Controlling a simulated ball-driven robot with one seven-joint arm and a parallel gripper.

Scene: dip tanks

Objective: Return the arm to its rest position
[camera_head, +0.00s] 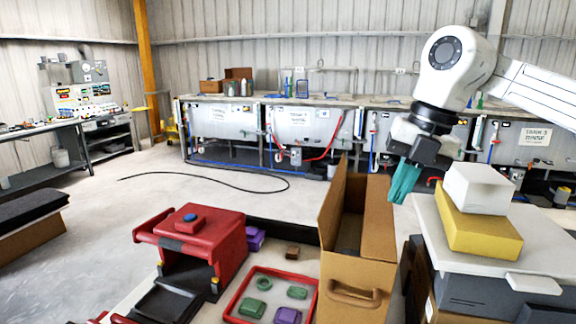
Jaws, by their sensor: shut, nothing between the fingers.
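My arm reaches in from the right edge, and its gripper (403,186) hangs down with teal fingers. The fingers are shut together and hold nothing. The gripper is in the air, just right of the tall open cardboard box (352,288) and left of the white block (478,186). Whether it touches anything below cannot be told from this single view.
The white block rests on a yellow block (480,232) on the grey-lidded stand (545,250) at right. A red machine (205,235) and red-rimmed tray (268,272) with small pieces stand front left. Tanks (300,125) line the back; the floor between (240,175) is mostly clear, with a black cable.

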